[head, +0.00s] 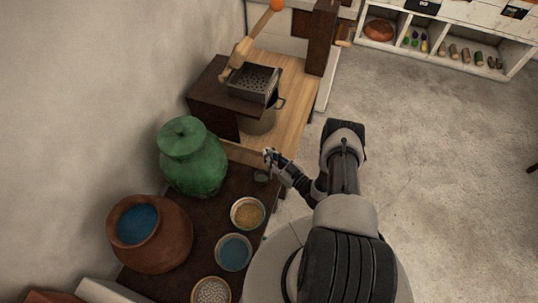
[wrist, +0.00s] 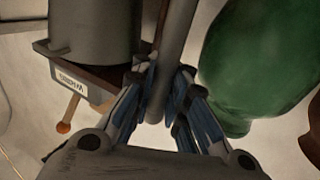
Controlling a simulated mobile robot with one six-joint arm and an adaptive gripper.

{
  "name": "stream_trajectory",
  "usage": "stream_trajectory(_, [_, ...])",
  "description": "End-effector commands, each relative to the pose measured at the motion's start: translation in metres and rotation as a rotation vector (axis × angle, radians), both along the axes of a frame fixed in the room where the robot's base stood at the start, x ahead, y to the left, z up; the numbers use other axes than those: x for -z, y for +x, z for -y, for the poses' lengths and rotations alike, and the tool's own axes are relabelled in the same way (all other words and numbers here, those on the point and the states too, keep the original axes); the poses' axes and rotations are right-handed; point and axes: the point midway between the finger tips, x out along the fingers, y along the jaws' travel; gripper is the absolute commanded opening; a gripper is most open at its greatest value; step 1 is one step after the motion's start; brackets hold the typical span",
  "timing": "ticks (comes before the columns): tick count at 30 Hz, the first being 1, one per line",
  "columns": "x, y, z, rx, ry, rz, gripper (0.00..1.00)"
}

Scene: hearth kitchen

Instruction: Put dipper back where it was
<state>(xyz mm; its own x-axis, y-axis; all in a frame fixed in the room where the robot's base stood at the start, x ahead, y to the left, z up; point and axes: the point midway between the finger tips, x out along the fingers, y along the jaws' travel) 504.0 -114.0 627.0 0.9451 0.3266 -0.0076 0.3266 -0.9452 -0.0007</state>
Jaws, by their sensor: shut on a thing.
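My gripper (head: 270,155) is over the edge between the dark counter and the pale wooden worktop. In the wrist view my gripper (wrist: 160,95) is shut on a grey rod-like handle (wrist: 174,50), which I take to be the dipper's. The handle runs upward out of the picture between the fingers. In the head view a small dark grey piece (head: 262,177), probably part of the dipper, shows just below the fingertips. The dipper's full shape is hidden, and I cannot tell whether it touches the counter.
A green lidded jar (head: 193,160) stands left of my gripper and shows in the wrist view (wrist: 245,65). A clay pot (head: 150,235) and several bowls, one with grain (head: 247,213), stand nearer. A mill-like device (head: 252,85) with a grey pot (head: 258,122) stands beyond.

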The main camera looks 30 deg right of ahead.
Motion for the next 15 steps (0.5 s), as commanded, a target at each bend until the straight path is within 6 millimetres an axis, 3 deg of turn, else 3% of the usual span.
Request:
stream_trajectory(11, [0.0007,-0.0002,-0.0002,0.0,0.0,0.0,0.33])
stream_trajectory(15, [0.0006,0.0,-0.0001,0.0,0.0,0.0,0.34])
